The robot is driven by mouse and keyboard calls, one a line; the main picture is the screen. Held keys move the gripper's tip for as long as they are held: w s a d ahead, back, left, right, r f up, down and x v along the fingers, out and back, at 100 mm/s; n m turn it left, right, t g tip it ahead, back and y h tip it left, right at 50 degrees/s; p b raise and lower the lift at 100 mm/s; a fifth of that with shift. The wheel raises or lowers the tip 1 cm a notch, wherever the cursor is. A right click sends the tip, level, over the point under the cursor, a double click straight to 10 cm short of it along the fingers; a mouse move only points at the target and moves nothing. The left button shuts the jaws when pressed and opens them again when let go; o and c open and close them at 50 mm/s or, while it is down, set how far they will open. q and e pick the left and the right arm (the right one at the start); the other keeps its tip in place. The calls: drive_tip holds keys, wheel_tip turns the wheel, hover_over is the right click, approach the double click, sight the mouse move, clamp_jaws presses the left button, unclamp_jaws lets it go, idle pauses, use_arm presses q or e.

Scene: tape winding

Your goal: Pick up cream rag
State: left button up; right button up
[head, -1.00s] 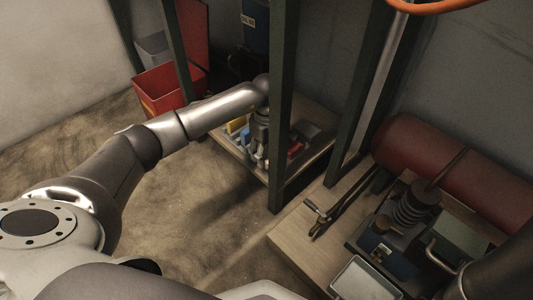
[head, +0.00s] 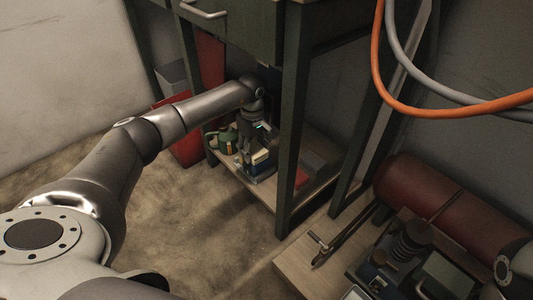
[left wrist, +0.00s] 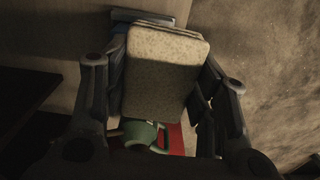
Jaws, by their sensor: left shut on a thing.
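The cream rag (left wrist: 158,72) looks like a folded, block-like pad in the left wrist view. It sits between the two fingers of my left gripper (left wrist: 155,105), which is shut on it. In the head view my left gripper (head: 255,145) is at the low wooden shelf (head: 240,182) under the green bench, with the pale rag (head: 261,157) at its fingers. I cannot tell whether the rag is clear of the shelf. My right gripper is not in view.
A green object (head: 228,140) stands on the shelf beside my gripper. A green bench leg (head: 292,120) rises just right of my arm, with a drawer above. A red bin (head: 188,148) is behind my forearm. The floor in front is clear.

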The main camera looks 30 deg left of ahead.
use_arm(q)
drive_tip(key=shift+w+a+p, duration=0.2)
drive_tip(key=shift+w+a, duration=0.2)
drive_tip(key=shift+a, duration=0.9)
drive_tip(key=shift+w+a+p, duration=0.2)
drive_tip(key=shift+w+a, duration=0.2)
drive_tip(key=shift+a, duration=0.95)
drive_tip(key=shift+w+a+p, duration=0.2)
drive_tip(key=shift+w+a, duration=0.2)
drive_tip(key=shift+a, duration=0.9)
drive_tip(key=o, duration=0.4)
drive_tip(key=c, duration=0.4)
